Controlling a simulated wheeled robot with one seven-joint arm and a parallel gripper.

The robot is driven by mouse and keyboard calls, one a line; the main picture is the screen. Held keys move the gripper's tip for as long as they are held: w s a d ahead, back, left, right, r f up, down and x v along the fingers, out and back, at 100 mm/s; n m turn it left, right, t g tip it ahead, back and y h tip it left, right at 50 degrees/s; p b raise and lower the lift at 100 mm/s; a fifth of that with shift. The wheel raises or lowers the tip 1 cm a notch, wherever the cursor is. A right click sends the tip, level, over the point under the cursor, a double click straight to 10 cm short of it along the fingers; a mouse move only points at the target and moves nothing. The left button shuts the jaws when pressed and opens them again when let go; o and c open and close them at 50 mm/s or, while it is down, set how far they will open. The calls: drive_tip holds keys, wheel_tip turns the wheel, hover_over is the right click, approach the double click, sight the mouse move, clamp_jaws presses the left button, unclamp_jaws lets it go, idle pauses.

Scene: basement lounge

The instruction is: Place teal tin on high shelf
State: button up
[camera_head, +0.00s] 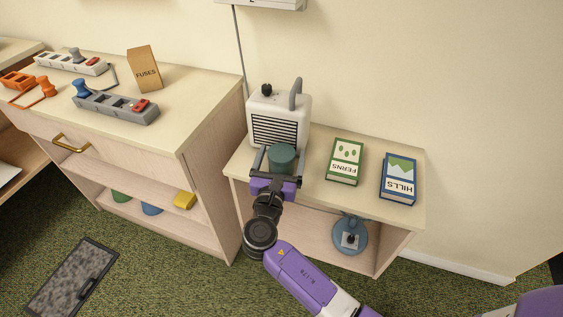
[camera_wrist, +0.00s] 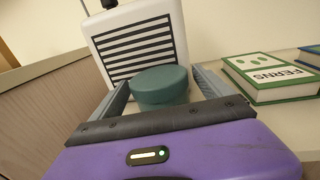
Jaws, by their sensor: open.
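The teal tin (camera_head: 281,157) is a short round lidded tin standing upright on the low side table (camera_head: 319,196), in front of a white heater. My gripper (camera_head: 280,160) is open, with one finger on each side of the tin. In the wrist view the tin (camera_wrist: 160,86) sits between the two grey fingers (camera_wrist: 163,92), with its lower part hidden by the gripper's dark front bar. I cannot tell whether either finger touches it. Which surface is the high shelf is not clear; a pale cabinet (camera_head: 213,112) with a top and lower shelves stands to the left.
The white heater (camera_head: 280,118) is right behind the tin. A FERNS book (camera_head: 345,162) and a HILLS book (camera_head: 398,178) lie to the right. A blue lamp-like object (camera_head: 350,235) is on the table's lower shelf.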

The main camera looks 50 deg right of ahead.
drive_tip(key=shift+r, duration=0.1)
drive_tip(key=c, duration=1.8)
